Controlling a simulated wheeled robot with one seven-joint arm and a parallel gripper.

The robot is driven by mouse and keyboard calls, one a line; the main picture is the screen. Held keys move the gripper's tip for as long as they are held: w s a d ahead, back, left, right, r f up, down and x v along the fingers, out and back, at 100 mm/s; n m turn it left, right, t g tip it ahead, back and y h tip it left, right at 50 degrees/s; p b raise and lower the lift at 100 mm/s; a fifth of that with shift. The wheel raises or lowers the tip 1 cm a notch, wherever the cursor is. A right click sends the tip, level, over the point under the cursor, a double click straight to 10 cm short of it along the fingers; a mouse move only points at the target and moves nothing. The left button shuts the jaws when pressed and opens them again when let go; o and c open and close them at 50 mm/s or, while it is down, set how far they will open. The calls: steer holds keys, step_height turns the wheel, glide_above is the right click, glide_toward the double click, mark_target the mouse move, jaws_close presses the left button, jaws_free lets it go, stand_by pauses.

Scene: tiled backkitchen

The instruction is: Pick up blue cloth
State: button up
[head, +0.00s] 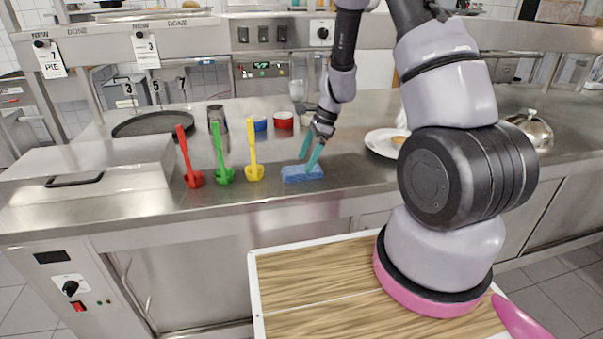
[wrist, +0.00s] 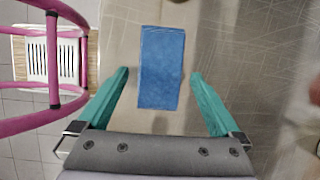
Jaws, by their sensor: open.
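The blue cloth (head: 301,173) lies on the steel counter, to the right of the yellow ladle-like tool. In the wrist view the cloth (wrist: 161,68) is a blue rectangle lying ahead of and between my fingers. My gripper (head: 311,158) is over the cloth with its teal fingers pointing down. In the wrist view my gripper (wrist: 158,82) is open, one finger on each side of the cloth's near part, with gaps between fingers and cloth. I cannot tell the exact height of the fingertips above the counter.
Red (head: 193,179), green (head: 224,174) and yellow (head: 254,171) tools stand left of the cloth. A white plate (head: 380,146) with food is to the right. Blue (head: 260,124) and red (head: 283,121) containers stand behind. The counter (head: 345,179) just right of the cloth is clear.

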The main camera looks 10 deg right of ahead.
mark_target(302, 169)
steer(key=shift+x, duration=1.55)
steer(key=c, duration=1.2)
steer(key=shift+o, duration=0.2)
steer(key=shift+r, duration=0.1)
step_height(302, 169, up, 10)
steer(key=o, duration=0.6)
steer(key=shift+c, duration=0.2)
steer(key=c, duration=0.4)
